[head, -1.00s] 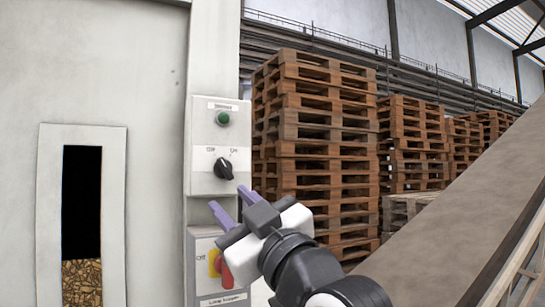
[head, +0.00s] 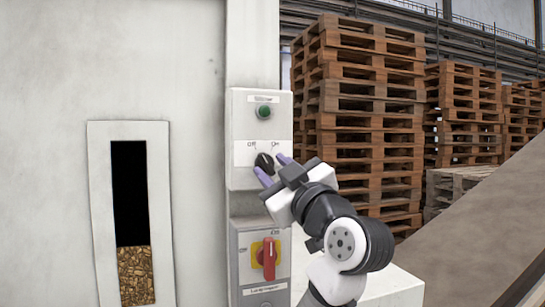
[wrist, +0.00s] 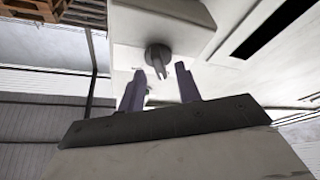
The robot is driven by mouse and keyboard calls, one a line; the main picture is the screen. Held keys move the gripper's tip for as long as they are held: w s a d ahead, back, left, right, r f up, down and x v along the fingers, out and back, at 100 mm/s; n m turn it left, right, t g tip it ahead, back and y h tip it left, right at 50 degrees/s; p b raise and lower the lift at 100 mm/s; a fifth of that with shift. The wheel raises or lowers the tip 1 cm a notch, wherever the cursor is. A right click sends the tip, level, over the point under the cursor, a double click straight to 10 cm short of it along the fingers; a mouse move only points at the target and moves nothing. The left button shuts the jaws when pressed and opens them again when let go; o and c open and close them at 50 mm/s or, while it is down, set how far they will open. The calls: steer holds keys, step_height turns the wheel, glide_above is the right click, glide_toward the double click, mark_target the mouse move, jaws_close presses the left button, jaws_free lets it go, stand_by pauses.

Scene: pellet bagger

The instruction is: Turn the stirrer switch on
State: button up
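The stirrer switch (head: 264,162) is a black rotary knob on the upper pale grey control box (head: 240,110), with Off printed to its upper left and On to its upper right. Which mark it points at is hard to tell. My gripper (head: 273,168) is open and empty, its two purple fingers close in front of the knob, one at lower left and one at upper right in the head view. In the wrist view the knob (wrist: 158,56) stands just beyond and between the fingertips (wrist: 161,78); no contact shows.
A green lamp (head: 264,112) sits above the knob. A lower box has a red handle on a yellow plate (head: 268,256). At left, a window (head: 105,200) shows pellets. Pallet stacks (head: 360,120) and a sloping brown surface (head: 480,230) are at right.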

steer(key=shift+w+a+r, duration=0.15)
steer(key=shift+w+a, duration=0.1)
steer(key=shift+w, duration=0.2)
jaws_close()
